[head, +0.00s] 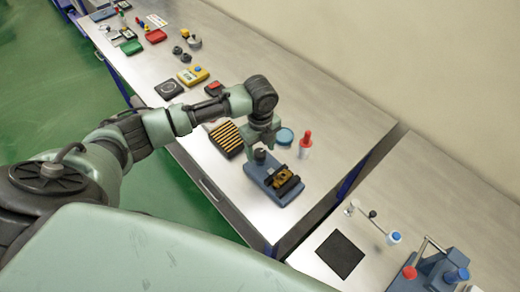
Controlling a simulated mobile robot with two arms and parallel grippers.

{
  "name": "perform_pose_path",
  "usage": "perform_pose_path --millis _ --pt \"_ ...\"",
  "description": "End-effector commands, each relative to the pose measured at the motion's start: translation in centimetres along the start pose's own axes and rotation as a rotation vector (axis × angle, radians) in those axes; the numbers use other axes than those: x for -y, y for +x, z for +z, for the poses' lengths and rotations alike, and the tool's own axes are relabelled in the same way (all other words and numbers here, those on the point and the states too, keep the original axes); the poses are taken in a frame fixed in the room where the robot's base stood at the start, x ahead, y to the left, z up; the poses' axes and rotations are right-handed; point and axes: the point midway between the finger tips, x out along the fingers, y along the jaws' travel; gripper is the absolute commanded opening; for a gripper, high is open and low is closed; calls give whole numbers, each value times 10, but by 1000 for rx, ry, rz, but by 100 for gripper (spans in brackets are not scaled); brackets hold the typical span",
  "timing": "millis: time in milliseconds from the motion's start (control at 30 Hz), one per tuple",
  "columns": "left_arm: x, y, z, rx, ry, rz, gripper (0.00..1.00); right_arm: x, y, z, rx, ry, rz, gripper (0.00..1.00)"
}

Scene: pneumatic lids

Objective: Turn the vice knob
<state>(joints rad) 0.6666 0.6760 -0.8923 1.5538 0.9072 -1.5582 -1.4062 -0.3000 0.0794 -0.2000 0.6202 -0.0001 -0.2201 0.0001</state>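A blue vice (258,175) stands near the front end of the metal bench. Its black jaws (286,187) are around a brass-coloured part (283,178). The dark round vice knob (260,155) is at the vice's back-left end. My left gripper (262,146) points down right at the knob, from above. Its fingers are small and partly overlap the knob, so I cannot tell whether they touch it or are closed on it. My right gripper is not in view.
Beside the vice are a slotted tray of brass pieces (227,139), a red-topped white bottle (305,144) and a blue-lidded round container (285,137). A second bench at right holds a black mat (340,254) and a blue lever device (436,271). A narrow gap separates the benches.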

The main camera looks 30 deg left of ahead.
Motion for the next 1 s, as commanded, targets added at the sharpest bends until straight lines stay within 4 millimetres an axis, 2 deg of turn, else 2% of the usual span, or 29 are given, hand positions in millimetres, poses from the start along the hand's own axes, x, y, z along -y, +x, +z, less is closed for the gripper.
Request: perform_pose_path --millis 333,733,1000 --pt "-1 -2 -1 -1 1 5 58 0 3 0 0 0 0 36" --pt "0 -63 0 1 0 1 58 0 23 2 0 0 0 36" --pt "-1 -77 0 -1 1 4 58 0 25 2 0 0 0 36"
